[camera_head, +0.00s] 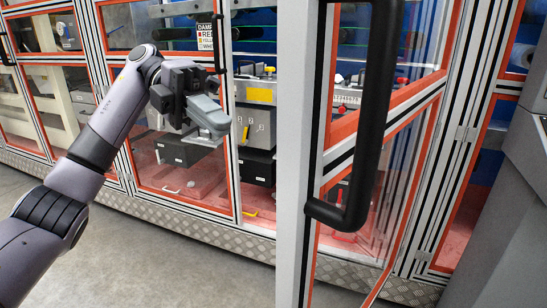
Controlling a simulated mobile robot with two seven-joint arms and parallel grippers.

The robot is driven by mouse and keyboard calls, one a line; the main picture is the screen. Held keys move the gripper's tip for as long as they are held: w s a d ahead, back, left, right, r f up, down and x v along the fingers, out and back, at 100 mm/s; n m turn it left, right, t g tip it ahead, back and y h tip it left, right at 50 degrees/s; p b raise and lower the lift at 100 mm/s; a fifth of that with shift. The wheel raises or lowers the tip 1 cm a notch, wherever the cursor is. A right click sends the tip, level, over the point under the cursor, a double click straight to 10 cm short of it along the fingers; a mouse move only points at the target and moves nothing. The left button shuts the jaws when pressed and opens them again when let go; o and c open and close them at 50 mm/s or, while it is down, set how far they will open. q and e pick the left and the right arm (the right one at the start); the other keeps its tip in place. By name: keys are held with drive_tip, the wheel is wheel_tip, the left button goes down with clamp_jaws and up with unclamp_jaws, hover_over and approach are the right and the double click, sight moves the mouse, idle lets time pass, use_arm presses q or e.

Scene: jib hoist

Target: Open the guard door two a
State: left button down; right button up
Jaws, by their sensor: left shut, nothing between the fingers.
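A guard door (296,170) with an aluminium frame, orange trim and clear panes stands swung out toward me, close at the right of centre. Its large black handle (378,110) is on the near edge. Left of it, the machine's inside shows through an opening. My left gripper (213,122) is shut and empty, left of the door and apart from its handle. It is in front of the neighbouring panel's right edge and hides part of it. I cannot read any label that says which door is two a. My right gripper is not in view.
A closed-looking guard panel (224,185) with a small black handle (218,42) stands behind my left gripper. Inside the opening are black boxes and a yellow label (259,95). A grey cabinet (510,210) stands at the far right. Grey floor (170,260) lies clear at lower left.

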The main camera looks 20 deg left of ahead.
use_arm(q)
drive_tip(key=r+x, duration=0.1)
drive_tip(key=x, duration=1)
drive_tip(key=shift+s+d, duration=0.15)
drive_tip(key=shift+d, duration=0.25)
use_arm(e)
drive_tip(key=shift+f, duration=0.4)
use_arm(q)
drive_tip(key=shift+r, duration=0.1)
